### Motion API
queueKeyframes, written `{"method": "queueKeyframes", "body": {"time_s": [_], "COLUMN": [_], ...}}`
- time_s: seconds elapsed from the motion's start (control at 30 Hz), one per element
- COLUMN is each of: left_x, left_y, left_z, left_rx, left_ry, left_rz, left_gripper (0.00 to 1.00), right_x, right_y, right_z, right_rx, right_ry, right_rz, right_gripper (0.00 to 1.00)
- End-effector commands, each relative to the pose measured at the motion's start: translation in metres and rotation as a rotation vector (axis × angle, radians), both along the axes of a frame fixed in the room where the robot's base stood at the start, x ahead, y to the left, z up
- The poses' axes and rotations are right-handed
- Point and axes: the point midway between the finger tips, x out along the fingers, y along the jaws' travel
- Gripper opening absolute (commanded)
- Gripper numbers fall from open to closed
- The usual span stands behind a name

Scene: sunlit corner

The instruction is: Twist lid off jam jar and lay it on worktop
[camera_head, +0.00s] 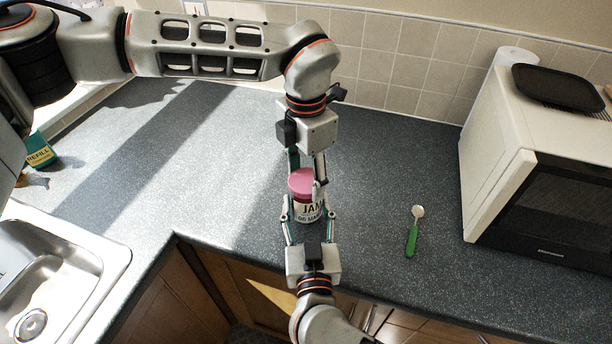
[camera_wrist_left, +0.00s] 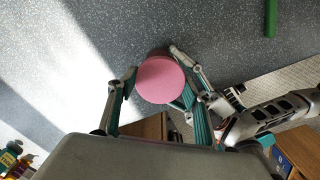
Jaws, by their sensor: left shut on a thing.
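The jam jar (camera_head: 309,210) stands upright on the worktop, with a white label reading JAM. Its pink lid (camera_head: 301,182) is on top, and I see no gap between them. The lid fills the middle of the left wrist view (camera_wrist_left: 161,80). My left gripper (camera_head: 306,178) reaches down from above and is shut on the lid, a finger on each side. My right gripper (camera_head: 308,214) comes in from the front edge, its fingers closed around the jar's body. In the left wrist view the lid hides most of the jar and part of the right gripper's fingers.
A green-handled spoon (camera_head: 412,233) lies on the worktop (camera_head: 395,170) right of the jar. A microwave (camera_head: 540,175) with a dark tray (camera_head: 560,88) on top stands further right. A sink (camera_head: 60,275) is at the left. The worktop between jar and microwave is mostly clear.

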Motion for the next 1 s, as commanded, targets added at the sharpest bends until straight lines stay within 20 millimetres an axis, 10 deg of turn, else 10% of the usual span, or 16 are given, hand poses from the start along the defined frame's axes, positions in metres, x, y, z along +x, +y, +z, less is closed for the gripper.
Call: {"method": "queueKeyframes", "body": {"time_s": [1.0], "left_x": [-0.001], "left_y": [-0.0006], "left_z": [0.0007], "left_rx": [0.002], "left_ry": [0.003], "left_rz": [1.668], "left_gripper": [0.24], "right_x": [0.0002], "right_y": [-0.0004], "right_z": [-0.0004], "right_rx": [0.0], "right_ry": [0.001], "right_rz": [-0.001], "right_gripper": [0.0]}}
